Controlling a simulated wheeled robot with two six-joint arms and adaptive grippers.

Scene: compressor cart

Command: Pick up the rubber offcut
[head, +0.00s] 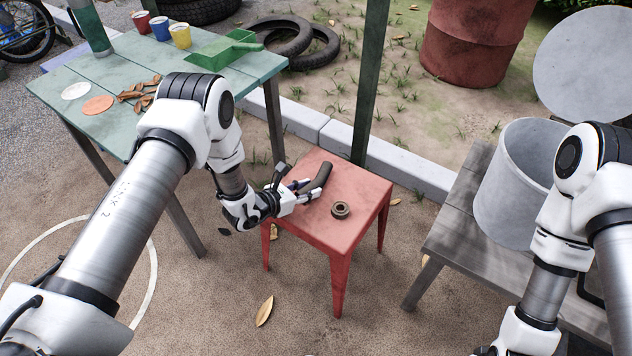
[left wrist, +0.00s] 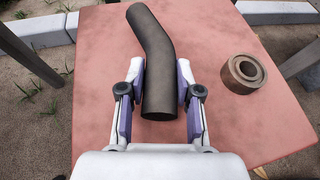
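The rubber offcut looks to be the dark, bent piece of tube (head: 321,177) lying on the red stool (head: 345,238). In the left wrist view the tube (left wrist: 157,70) lies lengthwise between the fingers, its near end toward the palm. My left gripper (head: 302,191) is low over the stool, open, with one finger on each side of the tube. It also shows in the left wrist view (left wrist: 161,80). The fingertips are close to the tube's sides; I cannot tell whether they touch. My right gripper is almost wholly cut off at the bottom edge of the head view.
A brown ring (head: 340,210) lies on the stool right of the tube; the left wrist view shows it too (left wrist: 243,73). A green table (head: 105,75) with cups stands left. A grey bench (head: 455,225) with a metal bucket (head: 510,190) stands right. A green post (head: 370,80) rises behind the stool.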

